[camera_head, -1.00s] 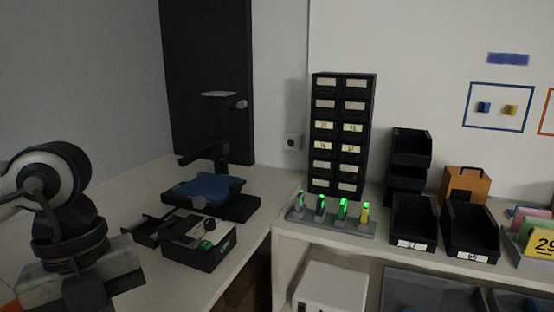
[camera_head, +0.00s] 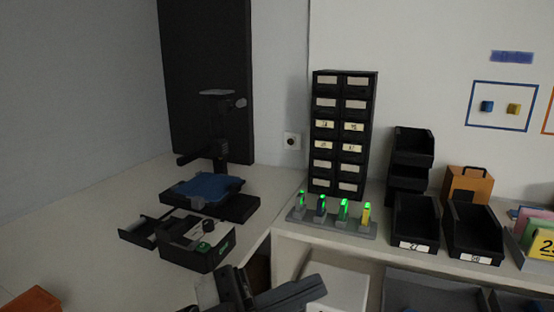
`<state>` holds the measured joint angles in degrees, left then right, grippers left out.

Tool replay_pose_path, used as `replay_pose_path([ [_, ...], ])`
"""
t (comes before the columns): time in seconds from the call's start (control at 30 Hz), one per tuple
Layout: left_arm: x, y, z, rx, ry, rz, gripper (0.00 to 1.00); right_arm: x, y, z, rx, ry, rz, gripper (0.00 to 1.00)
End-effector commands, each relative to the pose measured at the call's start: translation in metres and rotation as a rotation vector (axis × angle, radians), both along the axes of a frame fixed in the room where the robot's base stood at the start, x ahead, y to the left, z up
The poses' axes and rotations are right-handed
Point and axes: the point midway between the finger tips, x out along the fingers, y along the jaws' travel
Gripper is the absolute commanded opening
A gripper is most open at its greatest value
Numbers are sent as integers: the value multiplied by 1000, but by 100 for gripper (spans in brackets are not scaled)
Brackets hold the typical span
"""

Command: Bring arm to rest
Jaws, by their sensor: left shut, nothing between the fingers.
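My left gripper (camera_head: 268,294) shows at the bottom middle of the head view, low in front of the bench corner. Its dark fingers are shut with nothing between them. Most of my left arm is out of the picture. My right gripper is not in view.
An open black box (camera_head: 197,240) and a black stand with a blue cloth (camera_head: 205,187) sit on the left bench. A rack of green-lit devices (camera_head: 333,222), a drawer tower (camera_head: 341,135) and black bins (camera_head: 415,222) stand right. The left bench's front is mostly clear.

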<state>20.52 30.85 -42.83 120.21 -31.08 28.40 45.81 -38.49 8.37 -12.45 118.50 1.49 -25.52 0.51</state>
Motion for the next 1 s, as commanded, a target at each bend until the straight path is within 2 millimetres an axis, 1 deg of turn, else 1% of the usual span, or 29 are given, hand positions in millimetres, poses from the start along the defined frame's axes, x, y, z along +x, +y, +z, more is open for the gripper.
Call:
replay_pose_path([
  [0.03, 19, 9, -15, -59, 113, 125, 0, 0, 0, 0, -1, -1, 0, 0],
  [0.07, 31, 16, -25, -80, 173, 203, 0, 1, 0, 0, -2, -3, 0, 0],
  [0.1, 46, 27, -43, -97, 257, 307, 0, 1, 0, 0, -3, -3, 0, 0],
  [0.13, 55, 36, -59, -102, 324, 384, 0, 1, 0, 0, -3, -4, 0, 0],
  [0.17, 62, 46, -78, -99, 393, 461, 0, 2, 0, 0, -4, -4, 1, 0],
  [0.2, 69, 59, -105, -86, 487, 558, 0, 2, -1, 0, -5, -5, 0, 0],
  [0.27, 72, 79, -147, -47, 620, 684, 0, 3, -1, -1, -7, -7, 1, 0],
  [0.3, 70, 92, -175, -13, 704, 756, 0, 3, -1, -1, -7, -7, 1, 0],
  [0.33, 66, 101, -196, 15, 767, 805, 0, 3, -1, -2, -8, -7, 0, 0],
  [0.37, 60, 110, -216, 47, 828, 850, 0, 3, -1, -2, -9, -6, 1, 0],
  [0.4, 50, 120, -242, 91, 905, 901, 0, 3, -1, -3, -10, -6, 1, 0],
  [0.47, 32, 134, -276, 155, 1011, 961, 0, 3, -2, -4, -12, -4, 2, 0],
  [0.5, 19, 142, -296, 199, 1072, 992, 0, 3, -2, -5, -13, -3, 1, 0],
  [0.6, -11, 156, -334, 289, 1196, 1042, 0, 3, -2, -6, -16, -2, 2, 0],
  [0.7, -33, 164, -355, 347, 1273, 1065, 0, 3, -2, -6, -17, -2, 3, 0],
  [0.8, -43, 168, -364, 375, 1307, 1073, 0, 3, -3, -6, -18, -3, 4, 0],
  [1.0, -43, 168, -364, 377, 1308, 1074, 0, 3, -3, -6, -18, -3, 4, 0],
])
